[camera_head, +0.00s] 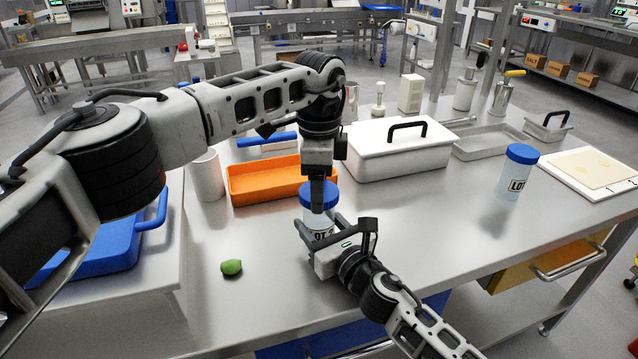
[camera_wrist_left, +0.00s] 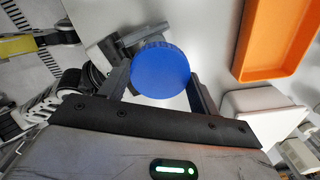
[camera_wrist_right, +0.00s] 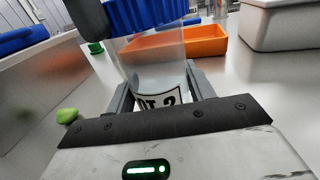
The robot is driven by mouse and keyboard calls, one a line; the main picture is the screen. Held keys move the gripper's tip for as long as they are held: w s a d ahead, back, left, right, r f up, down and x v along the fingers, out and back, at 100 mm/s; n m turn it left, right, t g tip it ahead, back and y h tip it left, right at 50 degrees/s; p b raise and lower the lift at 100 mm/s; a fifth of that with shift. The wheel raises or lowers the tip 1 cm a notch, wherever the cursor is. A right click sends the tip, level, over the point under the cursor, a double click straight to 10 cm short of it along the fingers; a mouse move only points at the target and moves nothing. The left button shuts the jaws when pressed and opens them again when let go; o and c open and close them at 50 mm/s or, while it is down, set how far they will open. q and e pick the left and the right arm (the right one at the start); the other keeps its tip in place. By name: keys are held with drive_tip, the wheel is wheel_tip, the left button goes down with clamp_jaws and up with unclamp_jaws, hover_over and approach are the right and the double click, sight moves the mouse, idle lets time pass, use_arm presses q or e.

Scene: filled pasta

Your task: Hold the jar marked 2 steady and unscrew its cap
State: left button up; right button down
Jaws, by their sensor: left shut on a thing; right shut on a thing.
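The jar marked 2 (camera_head: 322,233) is a clear jar with a blue cap (camera_head: 331,198), upright on the steel table. Its label, reading "OT 2", shows in the right wrist view (camera_wrist_right: 162,100). My right gripper (camera_head: 322,238) is shut on the jar body from the front; its fingers flank the jar (camera_wrist_right: 150,65). My left gripper (camera_head: 318,190) points down from above and is shut on the cap. In the left wrist view the blue cap (camera_wrist_left: 160,70) sits between its fingers. The cap is on the jar's top; whether its thread is loose cannot be seen.
An orange tray (camera_head: 240,196) and a white lidded box (camera_head: 400,160) stand behind the jar. Another blue-capped jar (camera_head: 512,180) stands to the right, beside a white board (camera_head: 570,185). A green lime-like item (camera_head: 231,267) lies front left.

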use_arm(q)
drive_tip(key=shift+r, duration=0.2)
drive_tip(key=shift+r, duration=0.9)
drive_tip(key=shift+r, duration=2)
use_arm(e)
drive_tip(key=shift+c, duration=2.3)
unclamp_jaws()
